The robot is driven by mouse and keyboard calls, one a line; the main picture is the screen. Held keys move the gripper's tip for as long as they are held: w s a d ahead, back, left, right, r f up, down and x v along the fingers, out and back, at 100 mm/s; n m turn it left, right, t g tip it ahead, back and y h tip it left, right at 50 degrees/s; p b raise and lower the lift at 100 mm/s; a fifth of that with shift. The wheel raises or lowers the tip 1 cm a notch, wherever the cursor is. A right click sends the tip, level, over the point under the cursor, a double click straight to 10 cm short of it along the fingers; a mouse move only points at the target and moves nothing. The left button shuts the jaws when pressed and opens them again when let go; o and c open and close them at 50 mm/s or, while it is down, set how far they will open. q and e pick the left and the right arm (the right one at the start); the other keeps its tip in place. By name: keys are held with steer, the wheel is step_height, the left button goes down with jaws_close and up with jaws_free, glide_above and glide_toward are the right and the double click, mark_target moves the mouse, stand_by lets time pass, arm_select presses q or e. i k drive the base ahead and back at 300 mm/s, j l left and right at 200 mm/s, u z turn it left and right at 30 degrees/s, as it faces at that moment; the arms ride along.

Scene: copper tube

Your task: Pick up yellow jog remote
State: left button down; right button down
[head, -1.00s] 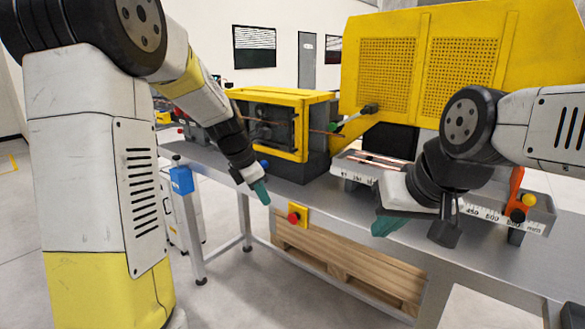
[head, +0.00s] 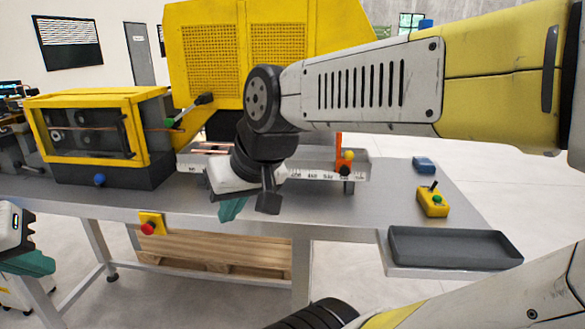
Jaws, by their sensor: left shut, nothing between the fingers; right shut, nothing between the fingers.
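The yellow jog remote (head: 433,202) is a small yellow box with a black stick and a green button. It stands on the right part of the grey table, behind the dark tray. My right gripper (head: 232,209), with teal fingertips, is shut and empty near the table's front edge, well to the left of the remote. My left gripper (head: 28,264) is at the far left edge, partly cut off, shut and empty, far from the remote.
A dark empty tray (head: 455,247) sits at the table's front right. A blue box (head: 424,164) lies behind the remote. A measuring rail (head: 318,171) with an orange stop (head: 339,150) stands mid-table. The yellow-framed machine (head: 95,127) is at left. A red button box (head: 152,224) is on the front edge.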

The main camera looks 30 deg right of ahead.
mark_target(431, 208)
steer(key=l+z, duration=0.15)
steer(key=z, duration=2.05)
steer(key=i+l+u, duration=0.2)
steer(key=l, duration=0.15)
steer(key=i+l+u, duration=0.45)
steer(key=l, duration=0.3)
steer(key=l+u, duration=0.2)
steer(key=l, duration=0.2)
steer(key=l+u, duration=0.25)
steer(key=u, duration=0.2)
steer(key=l+u, duration=0.3)
steer(key=u, duration=0.15)
steer(key=l+u, duration=0.25)
steer(key=u, duration=0.2)
steer(key=k+l+u, duration=0.15)
steer(key=l, duration=0.25)
steer(key=k+l+u, duration=0.15)
steer(key=l, duration=0.25)
steer(key=k+l+u, duration=0.15)
steer(key=l, duration=0.25)
steer(key=k+l+u, duration=0.15)
steer(key=l, duration=0.2)
